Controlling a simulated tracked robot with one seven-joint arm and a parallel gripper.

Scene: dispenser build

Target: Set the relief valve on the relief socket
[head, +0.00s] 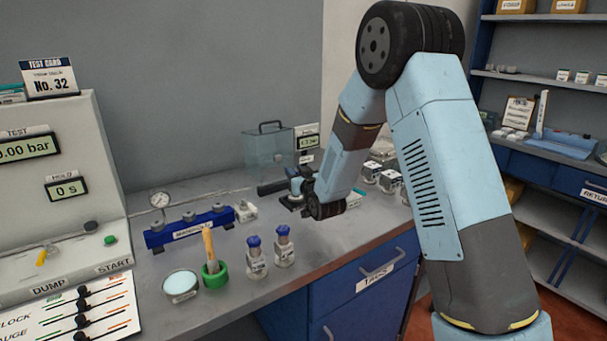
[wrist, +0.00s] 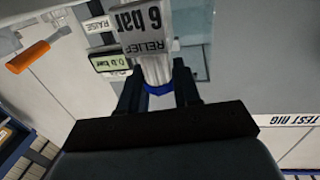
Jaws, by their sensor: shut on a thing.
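My gripper (wrist: 158,88) is shut on the relief valve (wrist: 157,68), a silvery body with a blue part between the fingers and a tag reading "RELIEF 6 bar". In the head view my gripper (head: 299,188) is low over the bench, left of my wrist, and the valve is hard to make out there. I cannot tell whether the valve touches anything beneath it. I cannot pick out the relief socket with certainty. A blue manifold (head: 190,231) with a round gauge lies left of my gripper, apart from it.
Two blue-capped bottle-like parts (head: 284,246), a green holder (head: 215,274) and a pale round dish (head: 181,285) stand along the bench front. A clear box (head: 268,148) and a small display (head: 307,143) are behind my gripper. The test console (head: 60,200) fills the left.

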